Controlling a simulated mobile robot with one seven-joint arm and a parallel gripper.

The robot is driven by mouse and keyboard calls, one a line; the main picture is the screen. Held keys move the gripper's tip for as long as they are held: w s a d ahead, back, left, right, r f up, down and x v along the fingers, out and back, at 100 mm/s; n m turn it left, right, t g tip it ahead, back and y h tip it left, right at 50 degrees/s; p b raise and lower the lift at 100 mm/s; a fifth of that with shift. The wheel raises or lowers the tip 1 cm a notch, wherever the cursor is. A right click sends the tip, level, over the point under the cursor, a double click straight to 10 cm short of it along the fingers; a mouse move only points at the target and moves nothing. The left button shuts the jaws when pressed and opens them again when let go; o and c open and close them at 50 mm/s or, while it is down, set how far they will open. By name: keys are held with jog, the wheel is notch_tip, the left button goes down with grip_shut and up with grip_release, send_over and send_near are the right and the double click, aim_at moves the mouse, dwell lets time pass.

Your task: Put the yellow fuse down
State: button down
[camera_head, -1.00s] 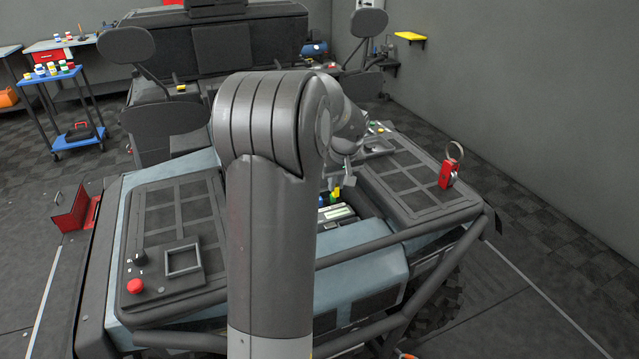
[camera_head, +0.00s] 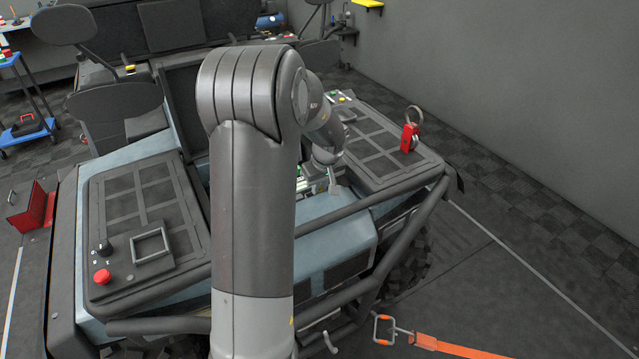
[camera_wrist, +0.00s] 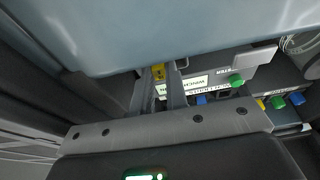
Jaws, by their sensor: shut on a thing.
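The yellow fuse (camera_wrist: 158,72) shows between the two fingers of my gripper (camera_wrist: 163,80) in the wrist view. My gripper is shut on it. Only a small part of the fuse shows; its lower end is hidden by the fingers. A fuse panel (camera_wrist: 215,72) with white labels lies beside and behind the fingertips. In the head view my gripper (camera_head: 333,183) is down at the opening between the two dark side panels, and my arm hides much of it. I cannot make out the yellow fuse there, nor tell whether it touches the panel.
A green fuse (camera_wrist: 237,80), a blue one (camera_wrist: 202,99) and several other coloured ones stand near my fingers in the wrist view. A pale blue body panel (camera_wrist: 170,30) lies close by.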

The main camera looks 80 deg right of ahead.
jog(key=shift+f, duration=0.3)
jog(key=shift+f, duration=0.3)
jog(key=c, duration=1.4)
grip_release()
jog(key=shift+c, duration=0.2)
jog(key=shift+r, duration=0.3)
jog(key=v, duration=1.2)
jog(key=shift+r, duration=0.3)
